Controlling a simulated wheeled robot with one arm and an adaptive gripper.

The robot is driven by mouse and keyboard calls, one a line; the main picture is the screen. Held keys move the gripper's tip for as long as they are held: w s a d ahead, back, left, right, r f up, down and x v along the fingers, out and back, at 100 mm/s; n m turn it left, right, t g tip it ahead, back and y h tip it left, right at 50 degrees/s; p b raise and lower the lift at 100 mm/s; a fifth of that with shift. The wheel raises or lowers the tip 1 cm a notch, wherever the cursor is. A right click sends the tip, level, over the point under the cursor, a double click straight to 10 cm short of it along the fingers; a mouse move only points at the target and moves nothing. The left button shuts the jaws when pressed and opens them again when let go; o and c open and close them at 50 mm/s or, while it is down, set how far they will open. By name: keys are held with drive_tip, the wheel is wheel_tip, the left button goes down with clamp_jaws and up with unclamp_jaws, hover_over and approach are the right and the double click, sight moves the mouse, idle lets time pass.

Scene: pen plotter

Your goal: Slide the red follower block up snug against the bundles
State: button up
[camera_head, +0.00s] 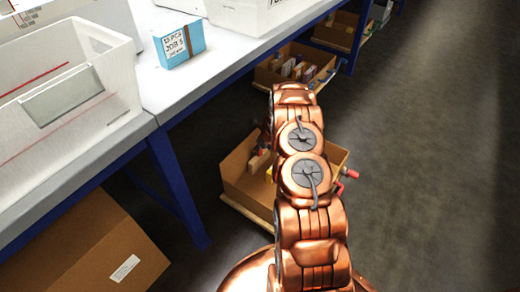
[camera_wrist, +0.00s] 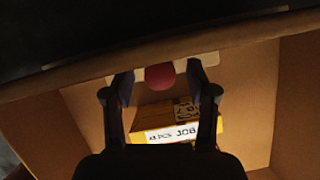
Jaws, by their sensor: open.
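In the wrist view a red rounded piece (camera_wrist: 159,76), which looks like part of the red follower block, shows against a pale wooden strip (camera_wrist: 205,62). My gripper (camera_wrist: 160,82) is open, with one dark finger on each side of this piece. Contact cannot be told. A yellow bundle (camera_wrist: 165,116) with a white label reading "JOB" shows between the fingers, inside a brown cardboard box. The head view shows that open box (camera_head: 237,183) low beside the bench, with my arm over it. My arm hides the gripper and most of the contents there.
Red knobs (camera_head: 350,174) stick out at the box's right side. The white bench (camera_head: 175,90) with blue legs (camera_head: 178,190) stands close on the left. Another open box (camera_head: 290,65) sits farther back. Grey floor (camera_head: 430,160) is clear on the right.

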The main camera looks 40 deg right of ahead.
drive_tip(key=shift+c, duration=0.2)
clamp_jaws()
idle(0.4)
